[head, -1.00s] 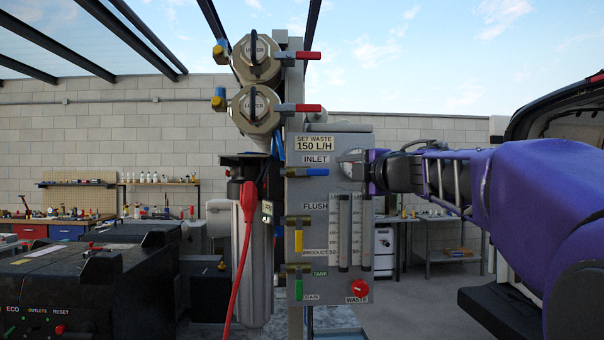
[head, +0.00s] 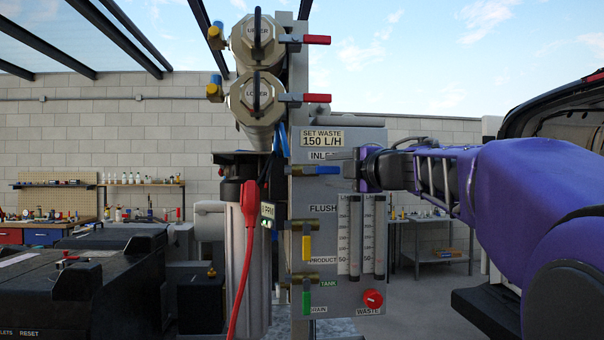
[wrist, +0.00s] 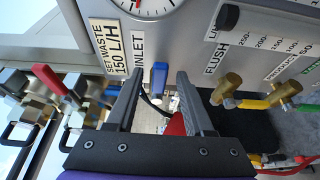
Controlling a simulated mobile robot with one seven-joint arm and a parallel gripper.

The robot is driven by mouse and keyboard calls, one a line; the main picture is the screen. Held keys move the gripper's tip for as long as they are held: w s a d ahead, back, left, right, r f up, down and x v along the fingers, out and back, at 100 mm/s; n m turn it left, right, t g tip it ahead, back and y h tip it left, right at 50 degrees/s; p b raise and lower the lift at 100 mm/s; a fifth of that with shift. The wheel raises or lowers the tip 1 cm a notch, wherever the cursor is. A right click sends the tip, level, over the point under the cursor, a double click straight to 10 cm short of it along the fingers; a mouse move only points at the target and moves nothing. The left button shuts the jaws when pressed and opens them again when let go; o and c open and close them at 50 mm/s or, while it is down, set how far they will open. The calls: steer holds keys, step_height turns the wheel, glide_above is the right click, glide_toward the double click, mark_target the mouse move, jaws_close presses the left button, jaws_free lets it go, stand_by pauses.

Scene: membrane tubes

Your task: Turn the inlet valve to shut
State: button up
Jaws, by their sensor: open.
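The inlet valve has a blue lever handle (head: 327,171), lying level below the INLET label on the grey panel (head: 323,222). In the wrist view the blue handle (wrist: 159,75) shows beyond and between the fingertips. My gripper (head: 338,164) has come in from the right, its fingers pointing left at the handle's free end. In the wrist view my gripper (wrist: 158,92) is open, one finger to each side of the handle's line. Nothing is held. I cannot tell whether either finger touches the handle.
Below are the yellow flush handle (head: 306,247), green drain handle (head: 306,302) and red waste knob (head: 373,299). Clear flow tubes (head: 356,235) stand close under my gripper. A dial gauge (wrist: 150,6) is nearby. A red plug and cord (head: 249,200) hang left.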

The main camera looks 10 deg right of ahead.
steer(key=shift+w, duration=0.2)
jaws_close()
steer(key=shift+r, duration=0.1)
stand_by(1.3)
